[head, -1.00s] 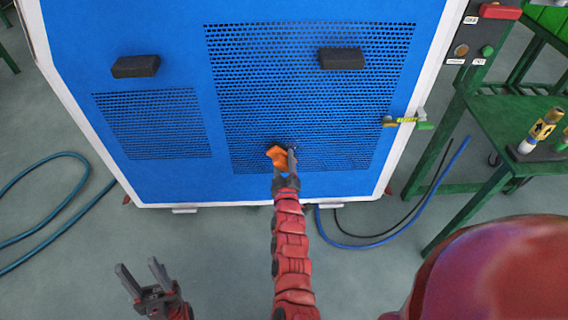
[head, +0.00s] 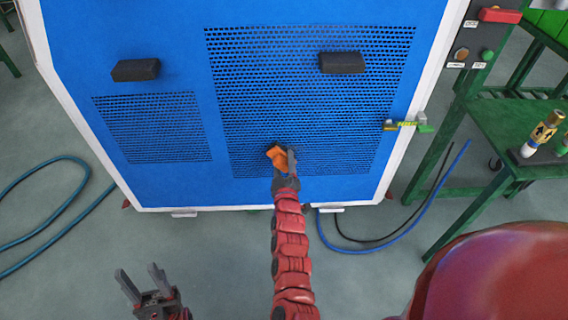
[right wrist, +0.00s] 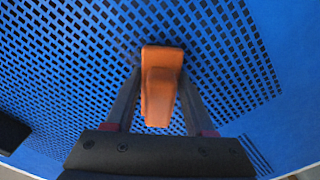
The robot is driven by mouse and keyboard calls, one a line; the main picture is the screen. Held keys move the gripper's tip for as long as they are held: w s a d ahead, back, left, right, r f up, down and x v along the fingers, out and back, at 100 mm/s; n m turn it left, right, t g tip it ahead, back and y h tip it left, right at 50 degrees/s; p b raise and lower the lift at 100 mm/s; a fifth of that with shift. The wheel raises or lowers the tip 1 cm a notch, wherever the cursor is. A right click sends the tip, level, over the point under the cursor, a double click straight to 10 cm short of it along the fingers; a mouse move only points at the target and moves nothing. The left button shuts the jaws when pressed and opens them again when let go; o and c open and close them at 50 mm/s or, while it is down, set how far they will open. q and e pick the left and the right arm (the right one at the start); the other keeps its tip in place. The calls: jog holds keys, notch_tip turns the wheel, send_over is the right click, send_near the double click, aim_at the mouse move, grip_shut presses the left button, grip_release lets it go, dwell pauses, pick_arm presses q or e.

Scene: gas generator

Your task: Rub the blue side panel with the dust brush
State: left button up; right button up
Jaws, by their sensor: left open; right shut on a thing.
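The blue side panel (head: 185,60) fills the upper middle of the head view, with a large and a small perforated grille. My right gripper (head: 282,162) is shut on the orange dust brush (head: 276,153) in front of the lower part of the large grille. In the right wrist view the brush (right wrist: 160,85) sits between the two fingers, over the perforations. Its bristles are hidden, so I cannot tell whether they touch the panel. My left gripper (head: 142,284) is open and empty at the lower left, low in front of the panel.
Two black handles (head: 136,70) (head: 342,62) stick out from the panel. A yellow-green latch (head: 405,126) is on its right edge. A green table (head: 510,120) with a yellow fitting (head: 543,130) stands at right. Hoses (head: 60,215) (head: 370,245) lie on the floor.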

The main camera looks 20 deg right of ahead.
jog(key=shift+w, duration=0.3)
jog(key=shift+d, duration=0.15)
